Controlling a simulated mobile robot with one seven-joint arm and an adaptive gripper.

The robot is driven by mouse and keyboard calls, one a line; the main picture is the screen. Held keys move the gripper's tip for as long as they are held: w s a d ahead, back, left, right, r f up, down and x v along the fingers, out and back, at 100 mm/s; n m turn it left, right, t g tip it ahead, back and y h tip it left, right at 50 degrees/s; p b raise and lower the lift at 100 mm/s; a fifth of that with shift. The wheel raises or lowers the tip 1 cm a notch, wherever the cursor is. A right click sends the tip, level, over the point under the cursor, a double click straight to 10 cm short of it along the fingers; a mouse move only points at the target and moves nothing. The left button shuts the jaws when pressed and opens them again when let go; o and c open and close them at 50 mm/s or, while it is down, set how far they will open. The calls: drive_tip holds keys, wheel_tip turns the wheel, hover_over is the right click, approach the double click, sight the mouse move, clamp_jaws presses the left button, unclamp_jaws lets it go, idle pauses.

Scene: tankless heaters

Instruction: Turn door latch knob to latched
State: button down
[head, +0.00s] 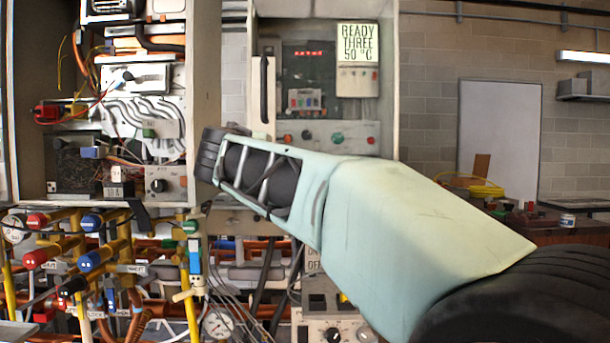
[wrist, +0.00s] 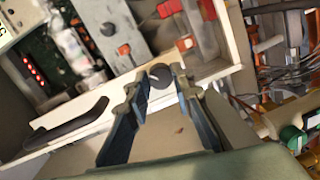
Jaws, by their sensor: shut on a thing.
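In the wrist view the small round black latch knob (wrist: 160,76) sits on the pale cabinet edge, with a light pointer mark on its face. My gripper (wrist: 158,82) has its two blue-grey fingers on either side of the knob, shut on it. The long black door handle (wrist: 70,122) lies to the left in the wrist view. In the head view the pale door (head: 256,100) shows edge-on with its dark handle (head: 264,88). There my own arm covers the area below the door, and the knob and fingertips are hidden.
An open cabinet (head: 130,110) with wiring is at left. Pipes with coloured valve handles (head: 65,250) crowd the lower left. In the wrist view a green knob (wrist: 291,136) is at lower right.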

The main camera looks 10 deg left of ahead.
drive_tip(key=shift+m+y+b, duration=0.4)
drive_tip(key=shift+m+b, duration=2.4)
drive_tip(key=shift+m, duration=1.4)
drive_tip(key=shift+g, duration=0.3)
drive_tip(key=c, duration=1.7)
unclamp_jaws()
drive_tip(key=shift+v, duration=3.75)
drive_tip(key=shift+d, duration=0.1)
